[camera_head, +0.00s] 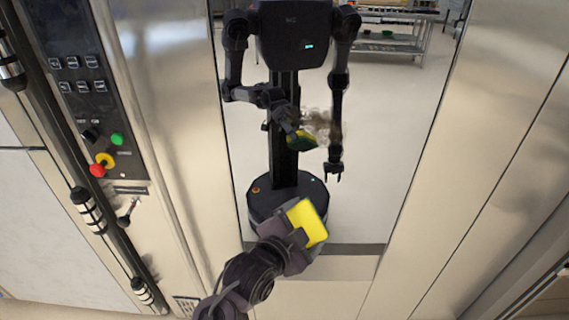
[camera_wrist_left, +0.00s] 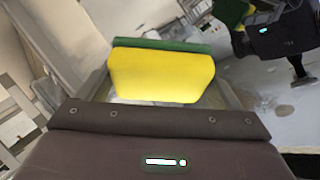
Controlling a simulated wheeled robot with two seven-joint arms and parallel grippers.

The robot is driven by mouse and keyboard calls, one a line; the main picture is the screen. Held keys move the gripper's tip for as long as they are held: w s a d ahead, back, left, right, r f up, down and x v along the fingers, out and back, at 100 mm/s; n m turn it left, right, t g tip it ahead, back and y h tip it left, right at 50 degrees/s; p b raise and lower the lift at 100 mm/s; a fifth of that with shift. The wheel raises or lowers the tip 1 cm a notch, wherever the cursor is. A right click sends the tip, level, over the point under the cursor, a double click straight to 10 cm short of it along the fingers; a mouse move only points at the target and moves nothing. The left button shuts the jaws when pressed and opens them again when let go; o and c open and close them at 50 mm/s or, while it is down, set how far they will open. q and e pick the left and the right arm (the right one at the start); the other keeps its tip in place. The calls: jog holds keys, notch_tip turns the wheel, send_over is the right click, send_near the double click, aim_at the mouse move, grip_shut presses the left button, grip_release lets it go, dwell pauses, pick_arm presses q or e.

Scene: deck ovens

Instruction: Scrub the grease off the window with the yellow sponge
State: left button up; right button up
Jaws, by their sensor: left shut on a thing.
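The window (camera_head: 385,150) is a tall mirror-like pane in the metal oven front, and it reflects me. A brownish, blurry grease smear (camera_head: 322,124) lies on its upper middle part. My left gripper (camera_head: 298,240) is shut on the yellow sponge (camera_head: 308,221), low in front of the pane. The sponge also shows in the left wrist view (camera_wrist_left: 162,75), with a green layer on its far side. The sponge is below the smear in the picture and looks apart from the glass. My right gripper shows only as a reflection.
A control panel (camera_head: 85,85) with buttons, a green lamp and a red knob (camera_head: 97,169) is left of the window. A dark bar handle (camera_head: 88,207) runs down the far left. Bare steel panel (camera_head: 480,150) lies to the right.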

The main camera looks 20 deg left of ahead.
aim_at(291, 130)
pick_arm(q)
jog(key=w+r+t, duration=0.1)
jog(key=r, duration=0.1)
jog(key=w+a+r+t, duration=0.1)
jog(key=w+r+m+t+h, duration=0.1)
jog(key=r, duration=0.1)
jog(key=shift+a+r, duration=0.3)
jog(key=shift+r, duration=0.05)
jog(key=shift+w+a+r+n+t+y+b, duration=0.25)
jog(key=shift+w+a+r+t+y, duration=0.4)
jog(key=shift+w+a+r, duration=0.4)
jog(key=shift+w+a+r+n+t+y+b, duration=0.2)
jog(key=shift+w+a+r+t+y, duration=0.5)
jog(key=shift+w+r, duration=0.5)
jog(key=shift+w+a+r+n+t+y+b, duration=0.25)
jog(key=shift+w+a+r+t+y, duration=0.25)
jog(key=shift+w+a+r, duration=0.65)
jog(key=shift+w+d+f, duration=0.1)
jog(key=shift+f, duration=0.05)
jog(key=shift+w+a, duration=0.25)
jog(key=shift+w, duration=0.7)
